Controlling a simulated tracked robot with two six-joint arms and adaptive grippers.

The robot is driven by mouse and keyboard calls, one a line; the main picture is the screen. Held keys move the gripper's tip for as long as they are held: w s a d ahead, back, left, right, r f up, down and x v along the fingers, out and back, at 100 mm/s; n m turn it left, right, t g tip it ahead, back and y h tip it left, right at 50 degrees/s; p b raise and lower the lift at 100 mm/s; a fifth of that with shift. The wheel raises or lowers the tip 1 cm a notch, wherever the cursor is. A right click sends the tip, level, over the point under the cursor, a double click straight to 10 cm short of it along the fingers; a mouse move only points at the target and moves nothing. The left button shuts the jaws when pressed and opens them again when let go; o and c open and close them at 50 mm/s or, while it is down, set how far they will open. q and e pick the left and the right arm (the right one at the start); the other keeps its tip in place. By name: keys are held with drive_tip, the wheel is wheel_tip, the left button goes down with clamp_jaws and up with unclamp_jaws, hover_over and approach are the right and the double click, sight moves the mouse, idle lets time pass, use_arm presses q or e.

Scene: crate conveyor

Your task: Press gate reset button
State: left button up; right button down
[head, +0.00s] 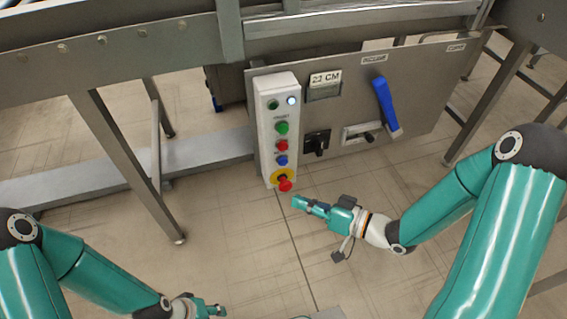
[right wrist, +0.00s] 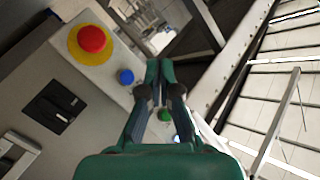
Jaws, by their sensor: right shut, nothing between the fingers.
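The light grey button box (head: 265,130) on the panel carries, from top to bottom, two small lamps, a green button (head: 282,128), a red button (head: 283,146), a blue button (head: 282,160) and a red mushroom button (head: 285,184) on a yellow ring. Its labels are too small to read. My right gripper (head: 297,202) is shut and empty, just right of and below the mushroom button in the head view. In the right wrist view the blue button (right wrist: 125,77) shows left of the fingertips, and my finger hides the red button. My left gripper (head: 217,309) is at the bottom edge.
The panel also bears a "22 CM" display (head: 324,85), a black rotary switch (head: 317,142), a slot with a black handle (head: 362,132) and a blue lever (head: 386,105). The right lamp (head: 291,100) is lit white. Conveyor legs (head: 125,160) stand at left; floor before the panel is clear.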

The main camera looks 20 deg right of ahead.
sight(283, 162)
drive_tip(key=w, duration=0.8)
drive_tip(key=shift+w+a+p, duration=0.15)
drive_tip(key=shift+w+p, duration=0.2)
drive_tip(key=shift+p, duration=0.05)
drive_tip(key=shift+w, duration=0.15)
idle(1.1)
drive_tip(key=shift+w, duration=0.25)
drive_tip(key=shift+w, duration=0.45)
idle(0.6)
drive_tip(key=shift+s, duration=0.9)
